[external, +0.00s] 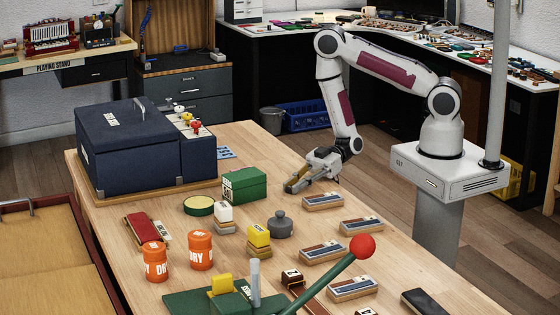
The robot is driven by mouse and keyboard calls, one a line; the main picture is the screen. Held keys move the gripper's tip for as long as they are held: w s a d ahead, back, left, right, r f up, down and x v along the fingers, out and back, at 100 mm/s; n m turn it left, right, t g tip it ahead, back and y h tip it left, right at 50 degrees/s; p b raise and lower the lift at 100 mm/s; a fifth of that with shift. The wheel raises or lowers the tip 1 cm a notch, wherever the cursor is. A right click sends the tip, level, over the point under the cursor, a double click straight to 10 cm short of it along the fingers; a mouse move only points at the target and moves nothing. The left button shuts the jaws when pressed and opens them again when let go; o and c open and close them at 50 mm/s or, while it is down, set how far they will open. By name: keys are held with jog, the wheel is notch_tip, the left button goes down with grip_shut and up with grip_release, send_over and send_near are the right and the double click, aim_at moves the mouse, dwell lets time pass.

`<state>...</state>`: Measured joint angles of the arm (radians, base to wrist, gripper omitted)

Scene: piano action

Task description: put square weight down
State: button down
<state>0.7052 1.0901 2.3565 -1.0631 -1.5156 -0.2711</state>
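My gripper (299,183) hangs low over the far edge of the wooden table (355,205), pointing down and left. Small dark and brownish shapes show at its fingertips; I cannot tell if they are the fingers alone or a weight held between them. No square weight can be made out for certain. A grey round weight with a knob (280,226) stands on the table in front of the gripper.
A green box (245,185) stands left of my gripper, with a large dark blue case (130,148) beyond it. Several wooden blocks with dark tops, such as one (323,201), lie to the right. Orange jars (200,250) and a red-knobbed lever (362,246) stand nearer the camera.

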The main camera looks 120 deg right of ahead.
jog(key=shift+r, duration=0.25)
dwell(0.3)
notch_tip(320, 180, up, 10)
jog(key=shift+f, duration=0.25)
dwell(0.7)
dwell(0.4)
jog(key=shift+n+g+y, duration=0.4)
jog(key=shift+n+y, duration=0.3)
jog(key=shift+y, duration=0.1)
jog(key=a, duration=0.3)
jog(key=a+f, duration=0.1)
jog(key=a, duration=0.2)
jog(key=a+f, duration=0.1)
jog(key=a, duration=0.2)
jog(key=shift+w+a+f, duration=0.1)
jog(key=shift+w+a, duration=0.25)
jog(key=shift+w, duration=0.05)
jog(key=shift+d, duration=0.1)
